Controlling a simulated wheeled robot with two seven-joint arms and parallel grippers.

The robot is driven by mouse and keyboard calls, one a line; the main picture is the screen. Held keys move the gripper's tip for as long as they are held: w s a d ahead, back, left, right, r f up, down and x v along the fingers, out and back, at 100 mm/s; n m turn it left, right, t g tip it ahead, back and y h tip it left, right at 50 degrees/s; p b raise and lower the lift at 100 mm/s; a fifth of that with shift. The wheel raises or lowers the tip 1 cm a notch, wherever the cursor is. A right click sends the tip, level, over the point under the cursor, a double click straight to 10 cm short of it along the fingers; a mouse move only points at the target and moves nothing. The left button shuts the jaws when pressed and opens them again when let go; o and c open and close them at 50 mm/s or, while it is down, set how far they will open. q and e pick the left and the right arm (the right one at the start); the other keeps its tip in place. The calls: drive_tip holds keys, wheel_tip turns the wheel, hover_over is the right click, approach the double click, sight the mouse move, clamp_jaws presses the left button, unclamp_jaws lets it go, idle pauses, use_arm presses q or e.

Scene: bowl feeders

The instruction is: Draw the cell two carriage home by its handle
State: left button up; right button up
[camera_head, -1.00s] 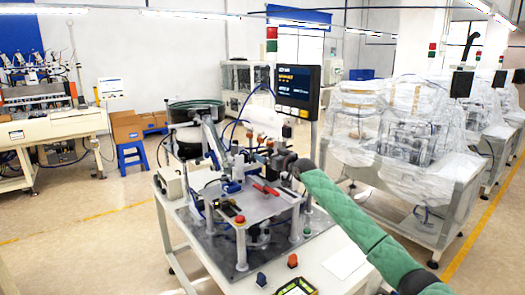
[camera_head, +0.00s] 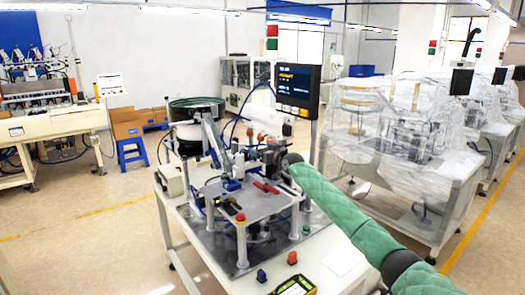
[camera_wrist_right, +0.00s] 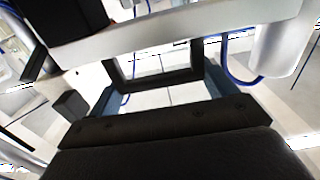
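The cell stands on a white table (camera_head: 225,272), with a raised plate (camera_head: 262,207) carrying red-handled parts (camera_head: 265,187) and a small blue mechanism (camera_head: 231,184). I cannot tell which small part is the cell two carriage or its handle. My right gripper (camera_head: 268,154), at the end of the green-sleeved arm, is over the back right of this cell, small and dark among the fixtures. In the right wrist view a dark frame (camera_wrist_right: 155,77) shows between blue-grey side pieces, under a pale bar (camera_wrist_right: 170,32). Whether the gripper holds anything is unclear. My left gripper is out of view.
A bowl feeder (camera_head: 196,105) stands behind the cell on the left, and a display screen (camera_head: 298,86) rises behind it. A yellow-edged device (camera_head: 296,286) lies at the table's front. Plastic-wrapped machines (camera_head: 400,125) stand right, with open floor on the left.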

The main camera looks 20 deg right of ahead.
drive_tip(key=c, duration=0.4)
drive_tip(key=shift+s+d+f, duration=0.1)
drive_tip(key=shift+s+d, duration=0.1)
drive_tip(key=shift+s, duration=0.35)
drive_tip(key=v, duration=1)
drive_tip(key=shift+p, duration=0.4)
drive_tip(key=o, duration=1)
drive_tip(key=shift+s+f, duration=0.1)
drive_tip(key=shift+s, duration=0.05)
drive_tip(key=shift+o, duration=1.3)
drive_tip(key=shift+s+d, duration=0.1)
drive_tip(key=shift+d, duration=0.05)
use_arm(q)
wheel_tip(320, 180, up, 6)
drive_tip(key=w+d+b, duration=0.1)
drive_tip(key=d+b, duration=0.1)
drive_tip(key=b, duration=0.1)
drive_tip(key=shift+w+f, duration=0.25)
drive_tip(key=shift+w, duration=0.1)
use_arm(e)
drive_tip(key=v, duration=0.8)
drive_tip(key=shift+r, duration=0.25)
